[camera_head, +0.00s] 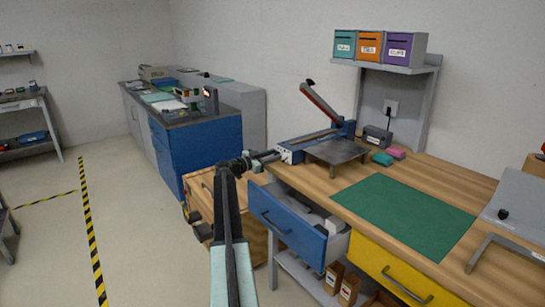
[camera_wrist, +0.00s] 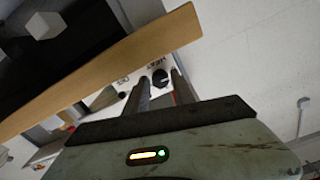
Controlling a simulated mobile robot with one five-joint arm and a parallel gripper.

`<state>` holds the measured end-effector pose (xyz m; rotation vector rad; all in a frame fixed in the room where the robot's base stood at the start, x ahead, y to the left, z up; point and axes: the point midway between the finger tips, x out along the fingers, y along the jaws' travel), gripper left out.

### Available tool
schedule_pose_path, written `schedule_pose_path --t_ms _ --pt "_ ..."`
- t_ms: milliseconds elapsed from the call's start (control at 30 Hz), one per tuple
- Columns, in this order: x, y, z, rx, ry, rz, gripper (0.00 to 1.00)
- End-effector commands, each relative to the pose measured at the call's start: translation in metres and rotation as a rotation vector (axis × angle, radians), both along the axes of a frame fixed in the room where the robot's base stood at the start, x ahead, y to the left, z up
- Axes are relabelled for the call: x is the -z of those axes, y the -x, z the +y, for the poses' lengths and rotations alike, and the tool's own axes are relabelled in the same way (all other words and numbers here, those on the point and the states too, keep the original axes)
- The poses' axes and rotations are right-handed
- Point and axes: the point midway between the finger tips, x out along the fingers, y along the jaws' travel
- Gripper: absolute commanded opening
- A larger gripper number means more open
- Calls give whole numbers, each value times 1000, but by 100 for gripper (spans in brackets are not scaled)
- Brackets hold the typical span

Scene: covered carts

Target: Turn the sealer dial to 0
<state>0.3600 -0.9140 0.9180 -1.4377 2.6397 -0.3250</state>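The sealer (camera_head: 318,139) has a blue base and a raised lever with a red part, and stands at the left end of the wooden workbench. Its white end panel (camera_head: 285,155) faces my gripper. In the wrist view, the black round dial (camera_wrist: 160,77) sits on this panel beside the partly readable word "HEAT". My gripper (camera_head: 272,156) is level with the panel and close to it. In the wrist view my gripper (camera_wrist: 162,84) is open, one finger on each side of the dial. I cannot tell if the fingers touch it. The dial's pointer is not readable.
The blue drawer (camera_head: 290,222) below the sealer stands open. A green mat (camera_head: 405,210) lies on the workbench (camera_head: 345,198), with a yellow drawer (camera_head: 400,270) beneath. In the wrist view, a wooden edge (camera_wrist: 100,68) crosses near the fingers.

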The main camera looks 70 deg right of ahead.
Motion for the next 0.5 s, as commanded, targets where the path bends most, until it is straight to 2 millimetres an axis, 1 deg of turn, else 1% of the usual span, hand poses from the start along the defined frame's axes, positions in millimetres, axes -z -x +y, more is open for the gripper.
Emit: schedule_pose_path --t_ms 367,500 --pt "0 -1 1 -2 2 0 45" --pt "0 -7 11 -2 2 0 45"
